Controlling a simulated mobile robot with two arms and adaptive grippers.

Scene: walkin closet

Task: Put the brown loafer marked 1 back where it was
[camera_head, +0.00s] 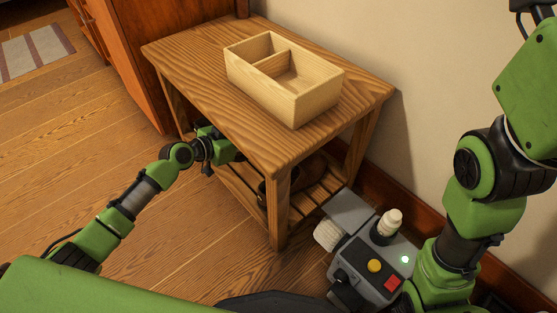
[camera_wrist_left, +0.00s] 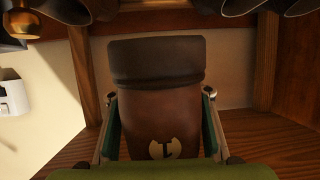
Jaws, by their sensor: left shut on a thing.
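The brown loafer marked 1 (camera_wrist_left: 160,112) fills the middle of the left wrist view, with a pale badge bearing a 1 that appears upside down and a dark band at its far end. My left gripper (camera_wrist_left: 157,125) has one finger on each side of it and is shut on it. In the head view my left gripper (camera_head: 232,150) reaches in under the top of the wooden bench (camera_head: 190,68). The held loafer is hidden there by the bench top. My right gripper is out of view; only the right arm shows.
A dark brown shoe (camera_head: 311,173) rests on the bench's lower slatted shelf (camera_head: 305,205). Several dark rounded things line the top of the wrist view. A two-compartment wooden box (camera_head: 318,102) stands on the bench. Bench legs (camera_head: 279,212) flank the shelf opening.

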